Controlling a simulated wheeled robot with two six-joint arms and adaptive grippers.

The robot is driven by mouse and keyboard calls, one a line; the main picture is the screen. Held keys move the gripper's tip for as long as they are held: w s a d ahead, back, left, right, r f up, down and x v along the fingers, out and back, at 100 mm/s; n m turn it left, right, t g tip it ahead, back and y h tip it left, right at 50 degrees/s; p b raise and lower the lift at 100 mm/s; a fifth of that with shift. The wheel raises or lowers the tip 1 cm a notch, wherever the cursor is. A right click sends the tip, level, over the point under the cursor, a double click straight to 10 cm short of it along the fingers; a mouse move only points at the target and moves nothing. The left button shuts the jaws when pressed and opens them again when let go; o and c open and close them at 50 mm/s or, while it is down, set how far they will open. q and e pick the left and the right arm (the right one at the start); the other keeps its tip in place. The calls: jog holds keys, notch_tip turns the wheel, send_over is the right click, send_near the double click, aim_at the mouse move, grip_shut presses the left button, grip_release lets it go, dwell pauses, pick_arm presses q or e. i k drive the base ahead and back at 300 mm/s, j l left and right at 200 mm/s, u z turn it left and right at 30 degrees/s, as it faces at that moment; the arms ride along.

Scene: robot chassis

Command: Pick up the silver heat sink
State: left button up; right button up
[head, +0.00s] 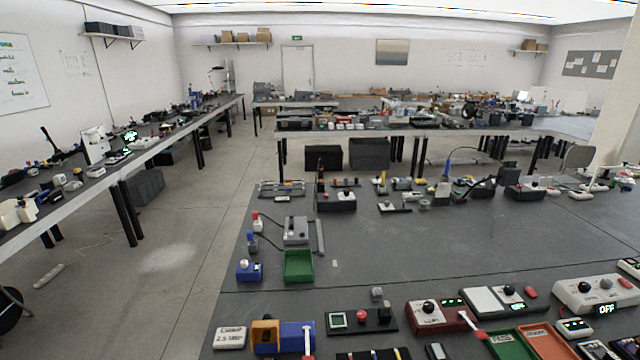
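A small silver-grey block (376,293) stands on the dark workbench, just behind a black panel with a green display and a red button. It looks like the silver heat sink, but it is too small to make out fins. Nothing touches it from above. Neither of my grippers shows in the head view.
A green tray (299,266) and a grey box (296,230) stand to the left. A red device with a black knob (436,315) and a blue-and-orange tool (283,336) are near the front. The middle of the workbench (440,250) is clear.

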aim_at(377, 294)
jog(key=i+l+z, duration=0.1)
jog(key=l, duration=0.35)
jog(key=l+z, duration=0.15)
jog(key=l, duration=0.25)
jog(key=i+l+z, duration=0.1)
jog(key=l, duration=0.35)
jog(key=i+l+z, duration=0.1)
jog(key=l, duration=0.3)
jog(key=i+l+z, duration=0.15)
jog(key=l, duration=0.25)
jog(key=i+l+z, duration=0.1)
jog(key=i+l, duration=0.15)
jog(key=i+l+z, duration=0.1)
jog(key=l, duration=0.35)
jog(key=i+l+z, duration=0.15)
jog(key=u, duration=0.4)
jog(key=l+u, duration=0.1)
jog(key=u, duration=0.75)
jog(key=l+u, duration=0.15)
jog(key=u, duration=0.65)
